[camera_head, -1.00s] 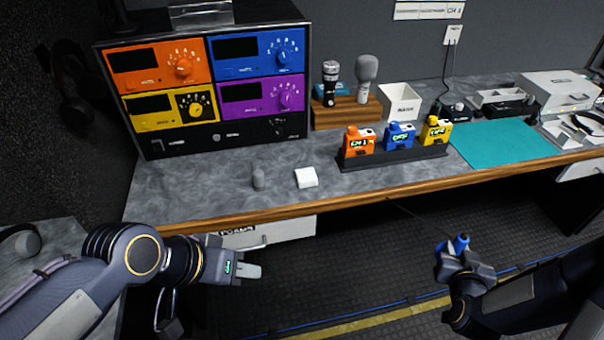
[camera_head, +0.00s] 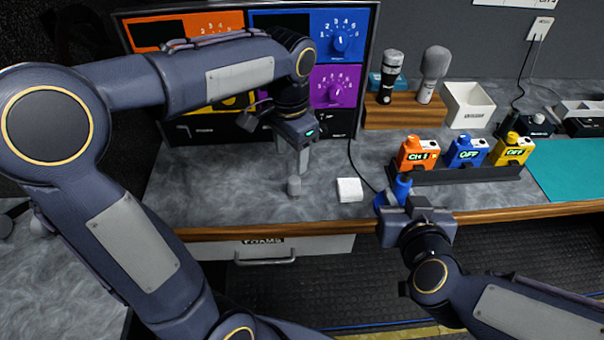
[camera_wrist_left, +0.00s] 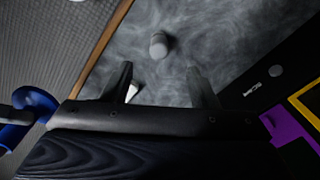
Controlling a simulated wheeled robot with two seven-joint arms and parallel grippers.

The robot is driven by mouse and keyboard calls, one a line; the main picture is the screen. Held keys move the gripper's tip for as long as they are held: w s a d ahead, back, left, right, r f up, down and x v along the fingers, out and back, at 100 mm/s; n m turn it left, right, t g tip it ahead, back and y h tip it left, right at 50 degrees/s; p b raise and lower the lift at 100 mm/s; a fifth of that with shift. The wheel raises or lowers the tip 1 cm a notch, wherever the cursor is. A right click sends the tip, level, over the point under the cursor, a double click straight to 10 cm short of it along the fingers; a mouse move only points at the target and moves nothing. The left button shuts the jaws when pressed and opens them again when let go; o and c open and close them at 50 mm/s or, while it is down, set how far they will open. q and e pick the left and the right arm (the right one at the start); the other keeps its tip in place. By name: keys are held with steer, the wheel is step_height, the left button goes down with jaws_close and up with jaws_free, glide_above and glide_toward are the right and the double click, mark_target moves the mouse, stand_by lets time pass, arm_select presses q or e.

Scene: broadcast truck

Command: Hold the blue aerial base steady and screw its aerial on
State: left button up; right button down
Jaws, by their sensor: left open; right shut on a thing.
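A small blue piece (camera_head: 394,192), which looks like the aerial base, is shut in my right gripper (camera_head: 402,203) near the bench's front edge. A thin dark line runs from near it up and left; I cannot tell if it is attached. A blue round part (camera_wrist_left: 22,118) shows at the left of the left wrist view. My left gripper (camera_head: 303,165) points down over the bench, open and empty. A small grey rounded cylinder (camera_head: 294,186) stands just in front of it. In the left wrist view the cylinder (camera_wrist_left: 158,45) lies beyond the fingertips. No aerial is clearly recognisable.
A white block (camera_head: 349,190) lies between the grippers. A dark rack (camera_head: 440,177) holds orange, blue and yellow packs. The coloured control panel (camera_head: 340,110) stands behind my left arm. A wooden microphone stand (camera_head: 405,113) and white box (camera_head: 470,105) stand behind. A teal mat (camera_head: 575,170) lies right.

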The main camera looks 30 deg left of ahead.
mark_target(294, 179)
arm_select(q)
steer(key=shift+w, duration=0.25)
arm_select(e)
steer(key=shift+s+a+r, duration=0.1)
steer(key=shift+a+r, duration=0.05)
steer(key=shift+a, duration=0.1)
arm_select(q)
steer(key=shift+s, duration=0.1)
arm_select(e)
steer(key=shift+s, duration=0.1)
arm_select(q)
step_height(294, 179, down, 6)
steer(key=shift+f, duration=0.2)
arm_select(e)
steer(key=shift+f, duration=0.25)
arm_select(q)
steer(key=shift+f, duration=0.2)
steer(key=f, duration=0.5)
steer(key=shift+w+d+f+b, duration=0.1)
steer(key=shift+w+b, duration=0.1)
steer(key=shift+b, duration=0.1)
